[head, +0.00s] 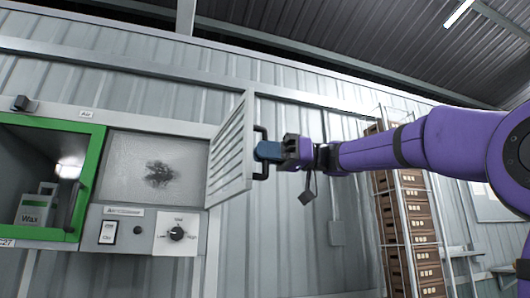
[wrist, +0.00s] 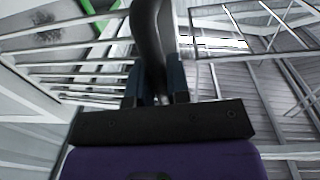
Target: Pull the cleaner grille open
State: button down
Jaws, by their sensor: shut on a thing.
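The cleaner grille (head: 231,155) is a white slatted panel. In the head view it is swung out from the wall unit, standing open at a wide angle. Behind where it hinges, a grey filter panel (head: 157,168) with a dark dirty patch is exposed. The grille has a dark bar handle (head: 262,135) on its outer side. My gripper (head: 268,151) is shut on this handle. In the wrist view the dark handle (wrist: 150,40) runs between my fingers (wrist: 158,88), and the grille's slats (wrist: 75,75) lie to the left.
A green-framed cabinet (head: 94,185) with a box labelled Wax (head: 34,207) is at the left. A dial (head: 177,233) and a switch (head: 108,232) sit below the filter panel. A rack of stacked brown crates (head: 411,215) stands at the right, beneath my arm.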

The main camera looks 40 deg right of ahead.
dwell(0.3)
jog(key=c, duration=1.4)
grip_release()
jog(key=v, duration=1.1)
jog(key=shift+a+f, duration=0.1)
jog(key=shift+f, duration=0.05)
jog(key=s+a+f+m+h, duration=0.2)
jog(key=a+f+m+h, duration=0.2)
jog(key=f, duration=1)
jog(key=s+a+f+m+g+h, duration=0.1)
jog(key=s+a+f+m+h, duration=0.2)
jog(key=f, duration=1.1)
jog(key=s+a+f+m+h, duration=0.2)
jog(key=a+f+m+h, duration=0.4)
jog(key=f, duration=0.9)
jog(key=a+h, duration=0.1)
jog(key=h, duration=0.2)
jog(key=shift+s+h, duration=0.15)
jog(key=shift+h, duration=0.15)
